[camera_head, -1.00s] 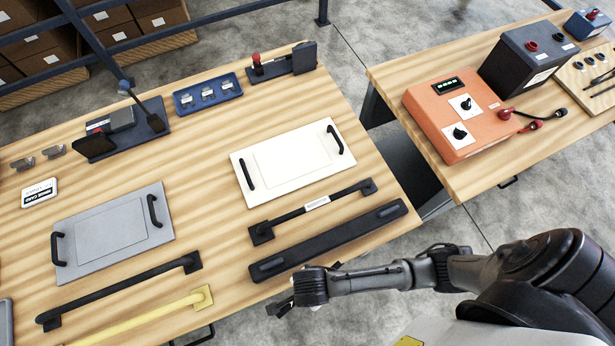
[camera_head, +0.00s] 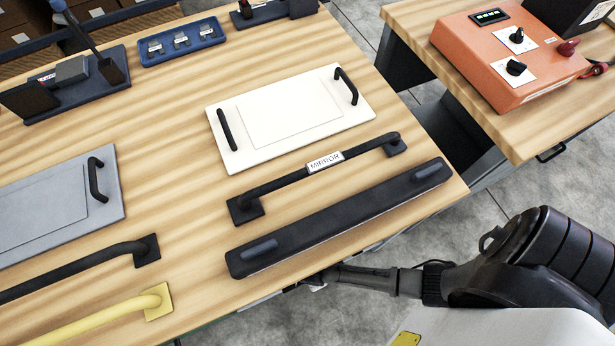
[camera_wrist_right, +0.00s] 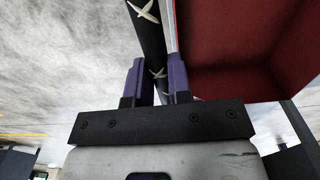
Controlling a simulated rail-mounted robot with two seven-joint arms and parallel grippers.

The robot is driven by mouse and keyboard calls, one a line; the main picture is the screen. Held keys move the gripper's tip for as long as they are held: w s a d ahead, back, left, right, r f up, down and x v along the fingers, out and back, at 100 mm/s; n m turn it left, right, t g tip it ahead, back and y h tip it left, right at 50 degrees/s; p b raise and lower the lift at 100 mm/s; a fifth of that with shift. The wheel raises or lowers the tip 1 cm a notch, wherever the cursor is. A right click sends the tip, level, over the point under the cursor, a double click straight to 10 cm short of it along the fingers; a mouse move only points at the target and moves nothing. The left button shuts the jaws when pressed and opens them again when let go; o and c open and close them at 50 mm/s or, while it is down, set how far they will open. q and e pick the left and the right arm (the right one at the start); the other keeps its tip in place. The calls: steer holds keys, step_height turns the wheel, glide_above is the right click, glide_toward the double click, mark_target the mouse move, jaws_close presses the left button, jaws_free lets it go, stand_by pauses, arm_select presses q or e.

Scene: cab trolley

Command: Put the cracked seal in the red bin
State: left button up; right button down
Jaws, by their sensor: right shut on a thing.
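In the right wrist view, my right gripper (camera_wrist_right: 158,78) has its purple fingers closed on a long black strip with pale crack-like marks, the cracked seal (camera_wrist_right: 148,35). The seal runs up out of the picture between the fingers. The red bin (camera_wrist_right: 245,50) fills the upper right of that view, beside the seal. Its dark red inside shows, and the seal appears just left of its pale edge. In the head view, my right arm reaches to the table's front edge; its gripper, the held seal and the bin are hidden there. My left gripper is not in view.
On the wooden table (camera_head: 190,215) lie a long black bar (camera_head: 340,220), a black handle rail labelled MIRROR (camera_head: 325,162), a white panel (camera_head: 290,115), a grey panel (camera_head: 45,215) and a yellow rail (camera_head: 90,322). An orange box (camera_head: 510,60) stands on the right table.

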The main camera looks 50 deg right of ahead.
steer(key=w+d+f+b, duration=0.3)
steer(key=f, duration=0.1)
steer(key=w+d+f+b, duration=0.7)
steer(key=w+f, duration=0.1)
steer(key=shift+w+d+f+b, duration=0.15)
steer(key=shift+f+b, duration=0.2)
steer(key=shift+f, duration=0.05)
steer(key=shift+w+d+f, duration=0.15)
steer(key=shift+w+d, duration=0.05)
steer(key=shift+w, duration=0.15)
step_height(320, 180, down, 4)
steer(key=b, duration=0.4)
steer(key=c, duration=1.1)
jaws_free()
steer(key=shift+o, duration=0.2)
